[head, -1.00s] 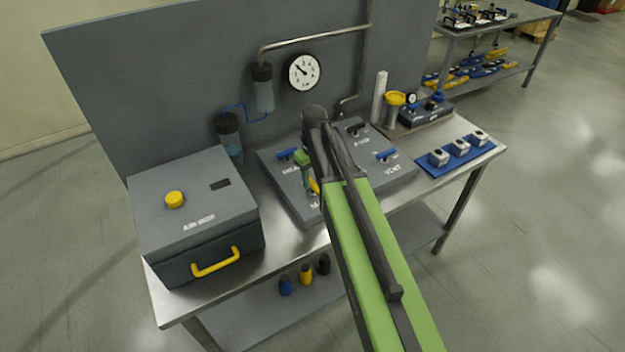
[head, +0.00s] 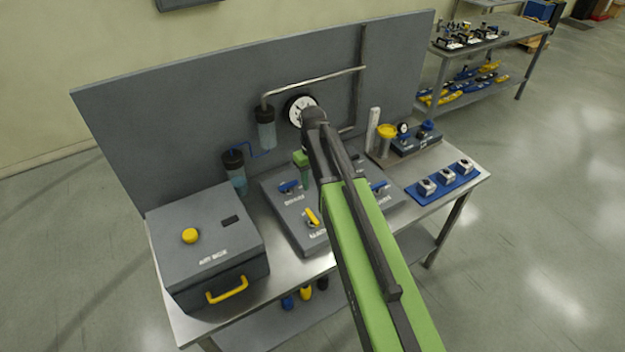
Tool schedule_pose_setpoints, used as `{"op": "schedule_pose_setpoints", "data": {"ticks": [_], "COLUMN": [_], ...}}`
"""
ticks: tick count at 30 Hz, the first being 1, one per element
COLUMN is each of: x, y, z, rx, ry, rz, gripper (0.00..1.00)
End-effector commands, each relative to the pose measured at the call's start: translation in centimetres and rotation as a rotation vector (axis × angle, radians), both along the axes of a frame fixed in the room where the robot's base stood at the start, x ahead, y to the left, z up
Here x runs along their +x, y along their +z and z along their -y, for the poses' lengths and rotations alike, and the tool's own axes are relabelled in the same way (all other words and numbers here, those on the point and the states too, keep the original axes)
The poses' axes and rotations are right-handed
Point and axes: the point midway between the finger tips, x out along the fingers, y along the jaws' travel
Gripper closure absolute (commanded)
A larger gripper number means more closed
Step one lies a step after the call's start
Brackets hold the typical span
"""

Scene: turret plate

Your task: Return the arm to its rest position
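My arm reaches up from the bottom right, with its dark elbow (head: 313,118) in front of the backboard's gauge. A short green part of my arm (head: 301,158) shows below and left of the elbow, above the valve panel. My gripper's fingers are not visible; the upper arm hides what lies behind it. The grey valve panel (head: 292,238) lies on the bench, partly covered by my arm. Its yellow lever (head: 313,217) and blue levers at the left (head: 289,186) and right (head: 380,186) show.
A grey box (head: 212,240) with a yellow button and handle stands at the bench's left. The grey backboard (head: 190,110) carries a gauge (head: 296,104) and pipe. A blue mat (head: 443,187) with three metal blocks lies at the right. Floor right of the bench is clear.

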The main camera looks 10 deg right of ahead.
Motion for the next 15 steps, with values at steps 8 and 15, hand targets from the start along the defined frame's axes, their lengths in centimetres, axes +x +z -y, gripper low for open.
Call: {"op": "schedule_pose_setpoints", "data": {"ticks": [8,15], "x": [0.0,-3.5], "y": [-1.4,-12.9], "z": [-0.1,-0.2], "rx": [0.000,0.000], "ry": [0.001,-0.002], "rz": [0.000,0.000], "gripper": [0.62,0.62]}}
